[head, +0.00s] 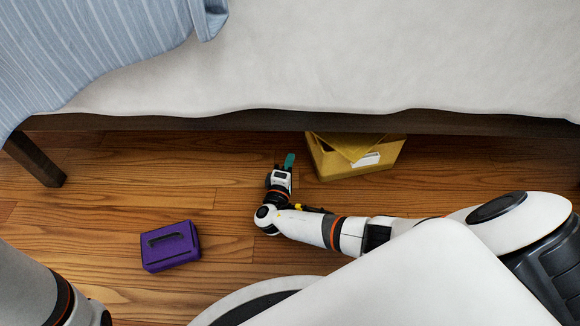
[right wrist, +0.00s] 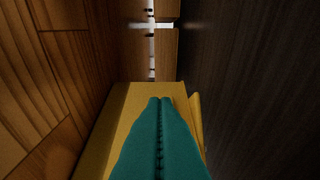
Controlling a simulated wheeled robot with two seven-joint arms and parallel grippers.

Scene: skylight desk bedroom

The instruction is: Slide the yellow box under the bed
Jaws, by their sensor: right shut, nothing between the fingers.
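The yellow box (head: 345,165) lies on the wooden floor at the edge of the bed, its far part hidden beneath the dark bed rail. Its front side with a white label faces me. The bed (head: 330,70) has a white mattress and a dark frame. My right gripper (head: 288,161) is shut and empty, its teal fingers pointing toward the bed just left of the box. In the right wrist view the shut fingers (right wrist: 160,110) overlap the yellow box (right wrist: 115,115); I cannot tell whether they touch it. My left gripper is not in view.
A purple case (head: 170,246) with a dark handle lies on the floor at the left front. A bed leg (head: 36,160) stands at the far left. A blue striped blanket (head: 90,45) hangs over the bed's left part. The floor between case and bed is clear.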

